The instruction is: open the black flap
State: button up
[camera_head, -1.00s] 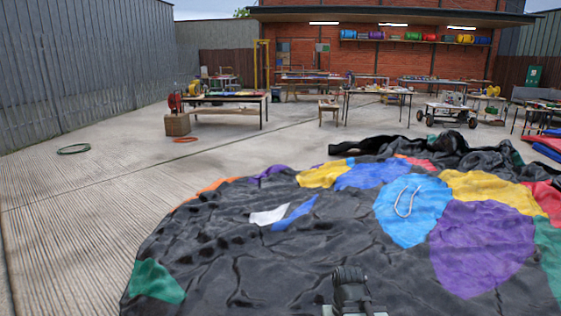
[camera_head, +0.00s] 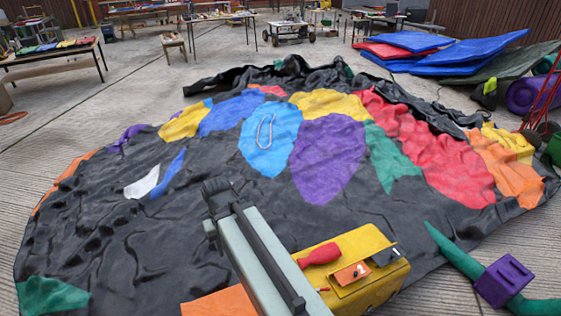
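A large deflated castle sheet (camera_head: 110,240), mostly black with coloured patches, lies spread over the concrete. A rumpled black fold (camera_head: 310,75) runs along its far edge; I cannot tell for certain whether this is the black flap. A bent metal-looking loop (camera_head: 265,131) lies on the blue patch. My grey arm reaches up from the bottom middle over the near part of the sheet. My gripper (camera_head: 216,188) is at its dark far end, well short of the far fold. Its fingers are not clear, and I see nothing held.
A purple clamp (camera_head: 503,281) sits on a green tube at lower right. Blue mats (camera_head: 445,62) lie at back right. Tables stand behind. Concrete is open at left.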

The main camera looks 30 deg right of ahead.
aim_at(388, 255)
jog(key=u, duration=2.2)
jog(key=k, duration=0.9)
jog(key=z, duration=0.8)
